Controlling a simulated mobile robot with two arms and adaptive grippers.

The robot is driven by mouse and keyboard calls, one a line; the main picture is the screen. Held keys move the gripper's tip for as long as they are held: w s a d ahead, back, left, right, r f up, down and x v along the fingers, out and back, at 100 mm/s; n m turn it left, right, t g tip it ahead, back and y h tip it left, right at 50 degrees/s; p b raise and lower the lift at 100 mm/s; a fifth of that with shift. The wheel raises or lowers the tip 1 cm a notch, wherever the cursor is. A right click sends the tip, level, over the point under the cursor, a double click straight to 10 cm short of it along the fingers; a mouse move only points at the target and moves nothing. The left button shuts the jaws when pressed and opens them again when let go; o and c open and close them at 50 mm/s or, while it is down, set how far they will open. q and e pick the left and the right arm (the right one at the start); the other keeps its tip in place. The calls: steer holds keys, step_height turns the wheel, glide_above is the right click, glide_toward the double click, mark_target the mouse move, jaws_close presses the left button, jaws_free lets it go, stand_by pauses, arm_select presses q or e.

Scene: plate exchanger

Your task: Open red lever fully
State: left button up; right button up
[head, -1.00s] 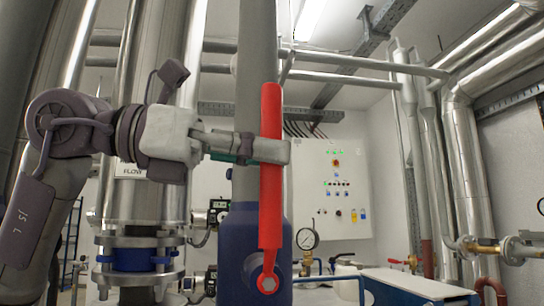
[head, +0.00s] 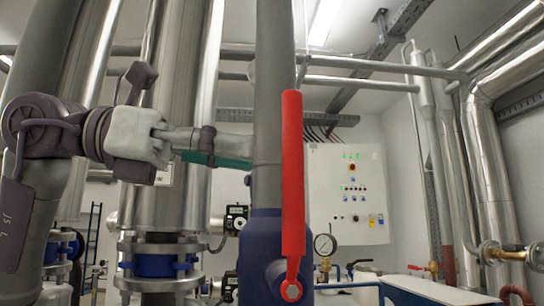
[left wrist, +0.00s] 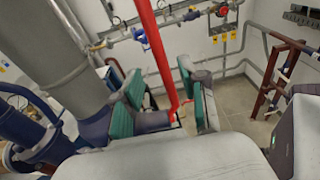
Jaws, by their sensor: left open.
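The red lever (head: 293,175) stands upright in front of a grey vertical pipe, with its pivot bolt at its lower end. My left gripper (head: 232,153) is to the left of the lever, at about its upper-middle height, with a clear gap between the visible fingers and the lever. In the left wrist view the open gripper (left wrist: 163,100) shows its two green-padded fingers apart, and the red lever (left wrist: 155,50) appears between them, beyond the fingertips. I cannot tell the exact depth between fingers and lever. My right gripper is not in view.
The grey pipe (head: 273,110) runs right behind the lever. A large metal pipe with a blue-ringed flange (head: 155,265) stands behind my left arm. A pressure gauge (head: 324,245) and a white control panel (head: 347,195) are farther back on the right.

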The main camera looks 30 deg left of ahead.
arm_select(q)
steer(key=v, duration=0.6)
steer(key=shift+s+a, duration=0.15)
steer(key=shift+a, duration=0.1)
steer(key=shift+r, duration=0.1)
